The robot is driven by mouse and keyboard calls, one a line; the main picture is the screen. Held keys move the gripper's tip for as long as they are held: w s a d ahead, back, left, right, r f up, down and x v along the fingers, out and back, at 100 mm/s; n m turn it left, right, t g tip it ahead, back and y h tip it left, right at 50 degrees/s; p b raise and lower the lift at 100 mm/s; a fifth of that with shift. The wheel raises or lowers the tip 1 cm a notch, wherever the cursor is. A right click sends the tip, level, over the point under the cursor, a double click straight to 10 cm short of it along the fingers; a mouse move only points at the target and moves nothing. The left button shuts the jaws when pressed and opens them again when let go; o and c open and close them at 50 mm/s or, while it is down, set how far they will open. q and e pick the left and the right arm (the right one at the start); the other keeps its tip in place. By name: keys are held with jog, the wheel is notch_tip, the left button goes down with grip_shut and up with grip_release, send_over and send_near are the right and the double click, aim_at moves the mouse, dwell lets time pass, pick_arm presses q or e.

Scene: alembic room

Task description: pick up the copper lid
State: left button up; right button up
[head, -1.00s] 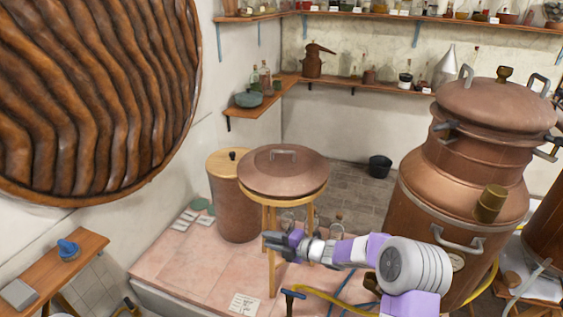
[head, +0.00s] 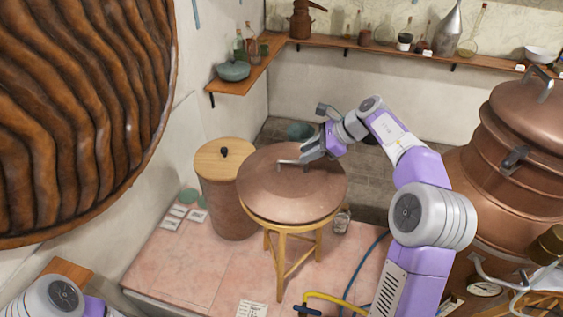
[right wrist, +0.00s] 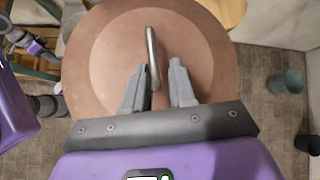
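The copper lid (head: 285,205) is a wide round disc lying flat on a wooden stool. Its bar handle (head: 290,162) stands up from the middle and shows as a grey bar (right wrist: 152,55) in the right wrist view. My right gripper (head: 303,157) is at the handle, reaching in from the right. In the right wrist view its two fingers (right wrist: 160,80) are apart, with the near end of the handle between them. I cannot tell whether they touch it. My left arm (head: 55,297) shows only in part at the lower left of the head view; its gripper is not clear.
A copper drum (head: 228,205) with a wooden top stands close to the lid's left. A large copper still (head: 530,125) is at the right. The stool (head: 283,272) stands on a pink tiled platform (head: 185,270). A shelf (head: 400,55) with vessels runs along the back wall.

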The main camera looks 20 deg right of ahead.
aim_at(293, 161)
jog(key=shift+s+a+f, duration=0.25)
jog(key=shift+s+a, duration=0.3)
jog(key=shift+s, duration=0.15)
jog(key=x, duration=0.5)
jog(key=shift+w+d+f+p, duration=0.2)
jog(key=shift+w+p, duration=0.1)
jog(key=shift+w, duration=0.1)
jog(key=shift+a, duration=0.2)
jog(key=shift+f, duration=0.1)
jog(key=shift+w, duration=0.1)
grip_shut()
